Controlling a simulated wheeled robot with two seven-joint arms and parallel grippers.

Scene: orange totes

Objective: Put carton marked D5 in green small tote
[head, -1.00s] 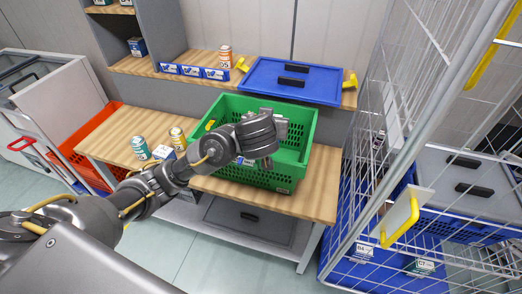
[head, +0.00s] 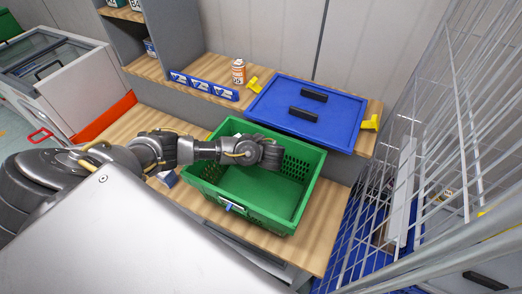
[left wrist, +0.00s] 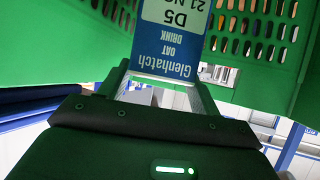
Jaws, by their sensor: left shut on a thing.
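The green small tote (head: 268,215) stands on the wooden bench in the head view, open at the top, with its bare floor partly visible. My left arm reaches over its left side, and the wrist is above the tote's far part. In the left wrist view my left gripper (left wrist: 165,88) is shut on the carton marked D5 (left wrist: 172,38), a blue and white Glenhatch oat drink whose print appears upside down. Green perforated tote walls (left wrist: 262,45) show around it. The carton and fingertips are hidden behind my wrist in the head view. My right gripper is not in view.
A blue lid (head: 285,112) with dark handles lies on the raised shelf behind the tote. A wire cage (head: 440,150) borders the right. A small box sits beside my forearm.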

